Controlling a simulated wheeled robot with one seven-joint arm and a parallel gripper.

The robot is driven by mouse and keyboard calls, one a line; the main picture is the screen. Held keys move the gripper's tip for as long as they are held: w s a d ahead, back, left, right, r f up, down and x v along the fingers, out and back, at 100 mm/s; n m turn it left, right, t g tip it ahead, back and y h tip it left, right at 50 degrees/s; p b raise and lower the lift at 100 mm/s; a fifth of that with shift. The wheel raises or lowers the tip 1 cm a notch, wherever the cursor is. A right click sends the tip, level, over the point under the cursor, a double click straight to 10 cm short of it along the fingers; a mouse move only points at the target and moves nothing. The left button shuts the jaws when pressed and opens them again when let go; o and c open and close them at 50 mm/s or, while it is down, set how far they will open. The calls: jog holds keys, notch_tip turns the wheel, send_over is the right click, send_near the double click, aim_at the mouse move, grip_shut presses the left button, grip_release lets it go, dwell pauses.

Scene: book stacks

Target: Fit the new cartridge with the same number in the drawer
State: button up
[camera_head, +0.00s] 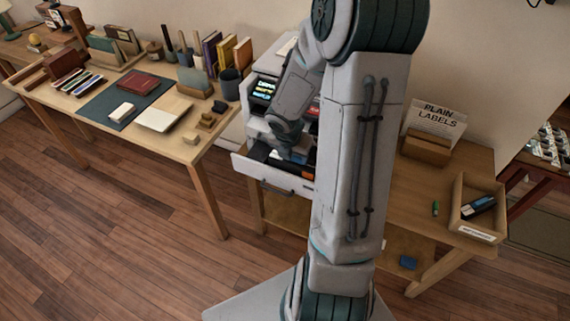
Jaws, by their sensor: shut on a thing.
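A pale printer-like cabinet (262,131) stands behind my arm. Its front drawer (293,185) is pulled out, with dark and orange parts (262,153) inside. My gripper (295,155) reaches down into the open drawer. It is shut on a small cartridge-like thing, mostly hidden by the gripper, with some blue showing near the fingers. I cannot tell whether it touches a slot. A wooden box (458,218) at the right holds a dark cartridge with blue (479,206). No numbers are readable. My arm hides the drawer's right part.
A "PLAIN LABELS" card (436,120) stands in a brown holder (426,150) on the right table (400,200). A small green item (435,208) lies beside the box. The left table (185,149) carries books and tools. Wooden floor between the tables is clear.

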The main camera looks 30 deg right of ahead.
jog(key=w, duration=0.1)
jog(key=w+f, duration=0.2)
jog(key=shift+w+a+f, duration=0.25)
jog(key=shift+w+a, duration=0.05)
jog(key=shift+w, duration=0.1)
notch_tip(320, 180, down, 4)
jog(key=shift+r+b, duration=0.1)
jog(key=shift+b, duration=0.9)
jog(key=o, duration=1.4)
